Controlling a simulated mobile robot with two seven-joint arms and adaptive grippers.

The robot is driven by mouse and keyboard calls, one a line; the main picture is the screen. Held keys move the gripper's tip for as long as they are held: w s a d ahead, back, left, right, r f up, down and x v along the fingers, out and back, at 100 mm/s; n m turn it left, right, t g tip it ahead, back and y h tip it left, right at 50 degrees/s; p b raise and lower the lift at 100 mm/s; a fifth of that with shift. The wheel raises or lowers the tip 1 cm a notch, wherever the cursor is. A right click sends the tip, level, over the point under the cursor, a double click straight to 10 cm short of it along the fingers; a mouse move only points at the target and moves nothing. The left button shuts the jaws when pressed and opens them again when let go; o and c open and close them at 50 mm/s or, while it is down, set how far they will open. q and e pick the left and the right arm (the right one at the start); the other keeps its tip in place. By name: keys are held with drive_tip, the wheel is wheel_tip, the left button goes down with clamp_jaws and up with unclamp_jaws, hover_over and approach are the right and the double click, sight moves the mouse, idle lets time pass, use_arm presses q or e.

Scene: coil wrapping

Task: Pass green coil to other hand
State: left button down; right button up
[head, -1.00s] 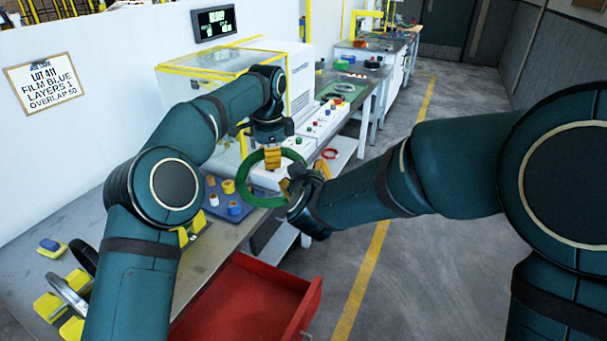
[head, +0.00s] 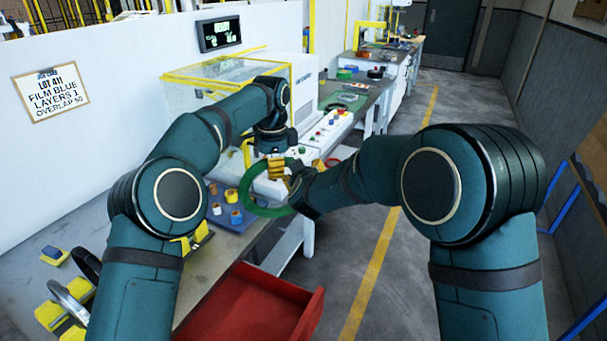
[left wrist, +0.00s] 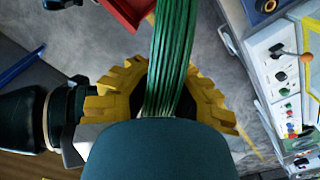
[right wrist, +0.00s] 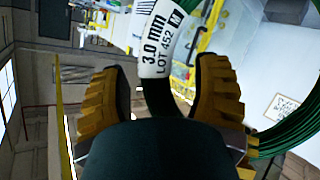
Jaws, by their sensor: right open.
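The green coil (head: 262,210) is a ring held in the air beyond the table's edge. My left gripper (head: 276,169) is shut on its upper part; in the left wrist view the coil's green strands (left wrist: 172,50) run between the yellow fingers. My right gripper (head: 293,184) is at the coil's right side, close to the left gripper. In the right wrist view its fingers (right wrist: 163,88) stand wide apart, with the coil (right wrist: 285,134) and its white label, reading 3.0 mm LOT 452, between them. The dark palms hide part of the coil in both wrist views.
A blue mat (head: 229,216) with several small spools lies on the grey table behind the coil. An open red drawer (head: 255,305) juts out below. A white machine panel (head: 322,138) with buttons stands beyond the grippers. The floor at right is clear.

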use_arm(q)
drive_tip(key=shift+r, duration=0.1)
use_arm(e)
clamp_jaws()
use_arm(q)
drive_tip(key=c, duration=1)
unclamp_jaws()
drive_tip(key=shift+c, duration=0.2)
use_arm(e)
drive_tip(key=shift+r, duration=0.1)
